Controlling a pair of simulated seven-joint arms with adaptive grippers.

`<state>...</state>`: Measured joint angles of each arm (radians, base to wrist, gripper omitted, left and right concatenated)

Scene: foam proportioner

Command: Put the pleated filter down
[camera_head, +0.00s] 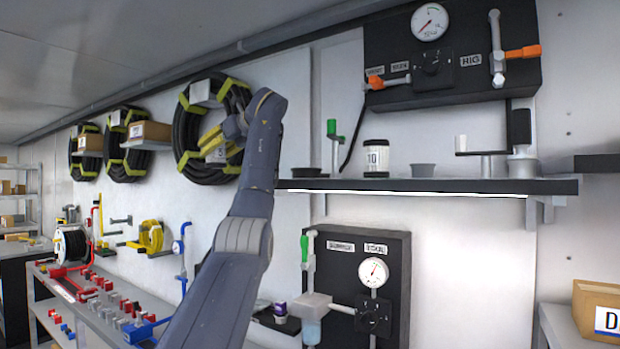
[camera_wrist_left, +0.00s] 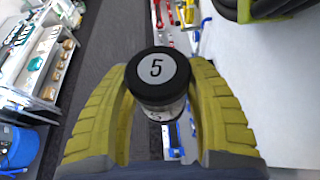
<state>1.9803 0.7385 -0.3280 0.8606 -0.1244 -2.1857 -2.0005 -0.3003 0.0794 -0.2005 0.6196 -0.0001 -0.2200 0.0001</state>
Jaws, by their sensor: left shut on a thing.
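The pleated filter (camera_wrist_left: 156,78) is a short cylinder with a black cap marked with a white disc and a 5. Below the cap, part of its pale body shows; its pleats cannot be made out. My left gripper (camera_wrist_left: 161,84) has its yellow fingers shut on it from both sides. In the head view, my left gripper (camera_head: 213,142) is raised in front of the nearest hose coil, with the filter (camera_head: 217,154) between its fingers, small and partly hidden. My right gripper is not in view.
A wall shelf (camera_head: 430,185) right of my arm holds a black-lidded jar marked 10 (camera_head: 376,158) and a grey cup (camera_head: 422,170), with bare room around them. A gauge panel (camera_head: 395,250) hangs below. A workbench (camera_head: 110,325) with red and blue fittings stands lower left.

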